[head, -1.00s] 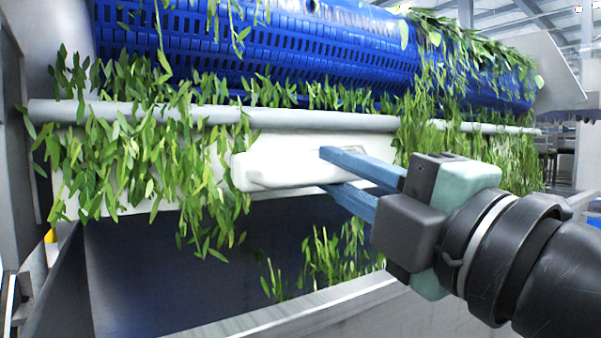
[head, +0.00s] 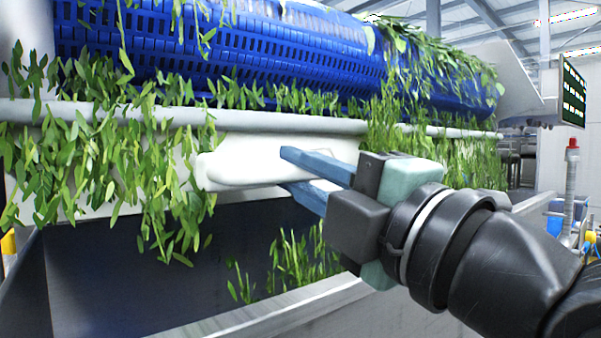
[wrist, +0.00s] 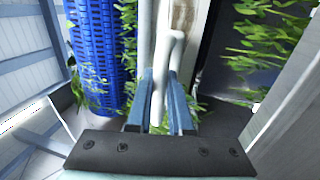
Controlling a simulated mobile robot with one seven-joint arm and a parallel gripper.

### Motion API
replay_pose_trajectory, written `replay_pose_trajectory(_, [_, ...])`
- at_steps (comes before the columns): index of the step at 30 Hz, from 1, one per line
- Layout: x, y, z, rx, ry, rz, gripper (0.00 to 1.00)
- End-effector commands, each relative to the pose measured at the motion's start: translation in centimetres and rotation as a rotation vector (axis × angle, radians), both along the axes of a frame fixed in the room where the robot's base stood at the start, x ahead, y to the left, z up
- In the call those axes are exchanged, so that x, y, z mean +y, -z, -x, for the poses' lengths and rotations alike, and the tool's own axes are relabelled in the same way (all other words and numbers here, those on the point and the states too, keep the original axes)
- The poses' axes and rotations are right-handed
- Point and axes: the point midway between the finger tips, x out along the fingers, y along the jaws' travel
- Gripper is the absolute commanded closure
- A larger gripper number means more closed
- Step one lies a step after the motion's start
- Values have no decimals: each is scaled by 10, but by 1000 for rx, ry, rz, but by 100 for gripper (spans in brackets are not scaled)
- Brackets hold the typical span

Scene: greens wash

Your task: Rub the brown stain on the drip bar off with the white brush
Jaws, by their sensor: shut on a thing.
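The white brush (head: 228,172) is held in my gripper (head: 287,171), whose two blue fingers are shut on it. In the wrist view the brush (wrist: 157,100) lies between the fingers (wrist: 160,82). The pale drip bar (head: 270,121) runs across below the blue drum, with a white face under it. The brush is in front of that face; I cannot tell whether it touches. A brown stain (wrist: 182,14) shows in the wrist view on the pale strip beside the round bar, just beyond the brush tip. I cannot make out the stain in the head view.
Leafy greens hang over the bar left (head: 110,165) and right (head: 450,160) of the brush. The blue perforated drum (head: 240,55) is above. A dark trough (head: 130,285) with a metal rim (head: 270,315) opens below. A red-topped post (head: 572,165) stands at right.

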Motion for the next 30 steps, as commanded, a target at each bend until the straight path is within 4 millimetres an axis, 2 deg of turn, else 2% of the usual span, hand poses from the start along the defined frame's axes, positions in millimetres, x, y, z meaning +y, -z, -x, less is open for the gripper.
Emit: replay_pose_trajectory(30, [10, 0, -14, -1, 0, -1, 100])
